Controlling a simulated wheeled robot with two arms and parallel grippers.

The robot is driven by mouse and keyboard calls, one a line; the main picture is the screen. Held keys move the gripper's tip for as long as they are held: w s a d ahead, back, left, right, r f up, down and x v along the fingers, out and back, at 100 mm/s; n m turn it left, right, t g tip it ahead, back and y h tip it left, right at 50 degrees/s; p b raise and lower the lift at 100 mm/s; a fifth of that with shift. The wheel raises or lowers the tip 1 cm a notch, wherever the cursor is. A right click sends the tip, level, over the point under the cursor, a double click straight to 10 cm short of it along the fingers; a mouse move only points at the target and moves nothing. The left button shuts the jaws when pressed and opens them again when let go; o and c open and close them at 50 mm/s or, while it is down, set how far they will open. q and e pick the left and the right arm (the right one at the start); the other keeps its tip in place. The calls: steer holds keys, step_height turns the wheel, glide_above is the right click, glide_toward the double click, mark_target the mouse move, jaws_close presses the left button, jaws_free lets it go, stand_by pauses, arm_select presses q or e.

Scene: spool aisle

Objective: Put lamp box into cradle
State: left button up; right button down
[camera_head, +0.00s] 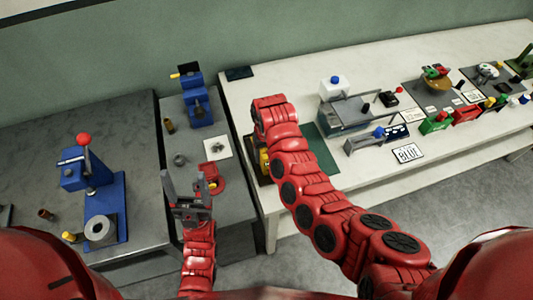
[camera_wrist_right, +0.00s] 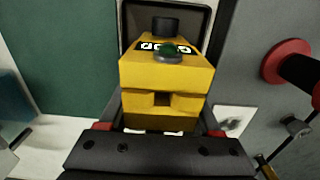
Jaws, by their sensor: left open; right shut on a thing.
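In the head view only a bit of the yellow lamp box (camera_head: 264,160) shows beside my right arm, which hides the rest. My left gripper (camera_head: 186,186) is open and empty above the narrow grey bench, near a red round part (camera_head: 213,178).
A green mat (camera_head: 320,150) lies on the white table right of my right arm. A blue lever press (camera_head: 95,190) and a blue device (camera_head: 196,100) stand to the left. Label cards and several devices fill the table's right part.

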steer(key=shift+c, duration=0.4)
jaws_free()
steer(key=shift+r, duration=0.15)
steer(key=shift+w+r, duration=0.1)
steer(key=shift+r, duration=0.25)
step_height(320, 180, up, 6)
steer(key=shift+f+b, duration=0.25)
steer(key=shift+b, duration=0.25)
step_height(320, 180, up, 5)
steer(key=shift+p, duration=1)
steer(key=shift+r, duration=0.35)
